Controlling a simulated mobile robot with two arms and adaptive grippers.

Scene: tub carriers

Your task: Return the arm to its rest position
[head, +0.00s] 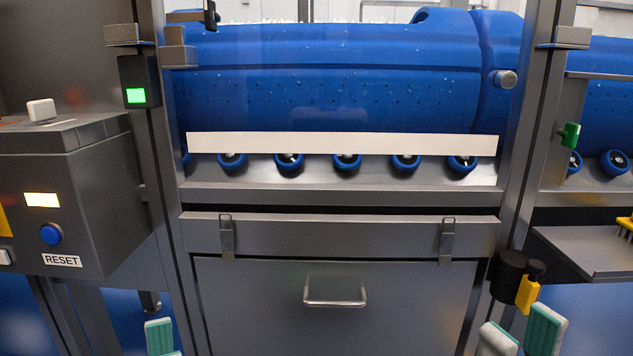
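My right gripper (520,338) shows at the bottom right, with two teal-and-white fingertips standing apart and nothing seen between them. It appears in front of the lower cabinet's right post, below a black cylinder with a yellow part. My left gripper (161,338) shows only as a teal-and-white fingertip at the bottom edge, left of the cabinet door. The rest of it is cut off by the frame, so its opening is hidden. Neither gripper is seen touching anything.
A grey cabinet door with a metal handle (335,304) is ahead. Above it, a blue drum (330,90) lies behind a clear panel over several blue rollers. A RESET box (95,210) stands left. A shelf (590,250) juts out right, near a black cylinder (509,275) and yellow part (527,294).

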